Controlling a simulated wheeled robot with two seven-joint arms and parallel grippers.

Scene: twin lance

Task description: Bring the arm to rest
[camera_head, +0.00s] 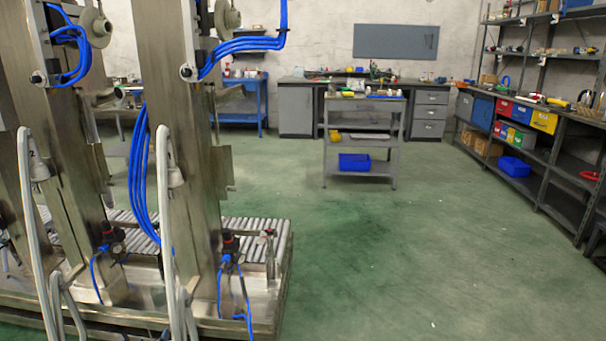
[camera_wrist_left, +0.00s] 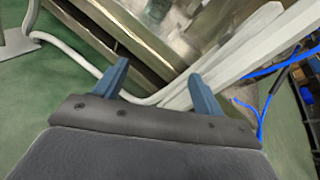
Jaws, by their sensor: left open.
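My left gripper (camera_wrist_left: 158,90) shows in the left wrist view with its two blue-grey fingers spread apart and nothing between them. Beyond the fingers are grey hoses (camera_wrist_left: 180,92) and the metal base of the machine, seen at a tilt. I cannot tell whether a finger touches the hoses. Neither gripper shows in the head view, and the right gripper is in no view. The head view shows the machine with two steel columns (camera_head: 180,130), blue tubes, and upright grey lances (camera_head: 170,220) with hoses running down to the base.
A roller conveyor (camera_head: 255,232) lies at the foot of the columns. A grey cart (camera_head: 365,135) with a blue bin (camera_head: 354,162) stands further back. Workbenches line the back wall, and shelves (camera_head: 545,150) with coloured bins line the right. The green floor (camera_head: 400,260) between is clear.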

